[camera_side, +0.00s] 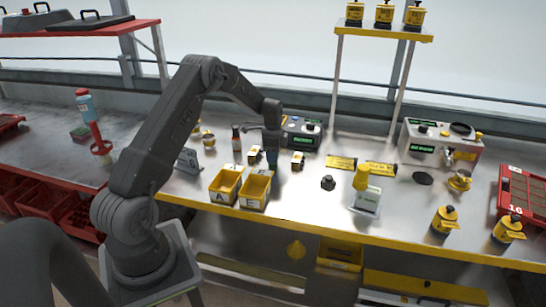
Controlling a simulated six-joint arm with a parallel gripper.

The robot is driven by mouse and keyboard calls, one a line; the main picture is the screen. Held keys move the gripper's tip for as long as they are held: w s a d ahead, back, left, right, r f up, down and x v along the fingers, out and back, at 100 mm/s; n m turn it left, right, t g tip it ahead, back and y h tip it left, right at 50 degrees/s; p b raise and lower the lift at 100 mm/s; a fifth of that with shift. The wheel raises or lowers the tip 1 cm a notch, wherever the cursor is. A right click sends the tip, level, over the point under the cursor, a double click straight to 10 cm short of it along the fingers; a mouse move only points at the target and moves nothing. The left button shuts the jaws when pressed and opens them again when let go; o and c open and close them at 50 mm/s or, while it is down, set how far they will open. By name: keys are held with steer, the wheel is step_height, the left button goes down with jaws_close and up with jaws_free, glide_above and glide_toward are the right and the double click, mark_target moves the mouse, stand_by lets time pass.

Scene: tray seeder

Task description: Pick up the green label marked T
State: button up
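I cannot make out a green label marked T in the side view; lettering on the small items is too small to read. A small white card stand (187,159) stands left of the yellow bins, and a whitish-green upright holder (368,199) stands right of centre with a yellow-topped item behind it. My gripper (272,158) points down over the bench behind the bins, between two small white-and-yellow blocks (254,154) and (297,161). Its fingers are dark and tiny here, so I cannot tell whether they are open, shut or holding something.
Two yellow bins marked A (223,190) and apparently E (255,194) stand at the front edge. A dark knob (328,183) and yellow plates (341,162) lie to the right. Devices (302,133) stand behind.

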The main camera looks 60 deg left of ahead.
jaws_close()
steer(key=shift+r, duration=0.1)
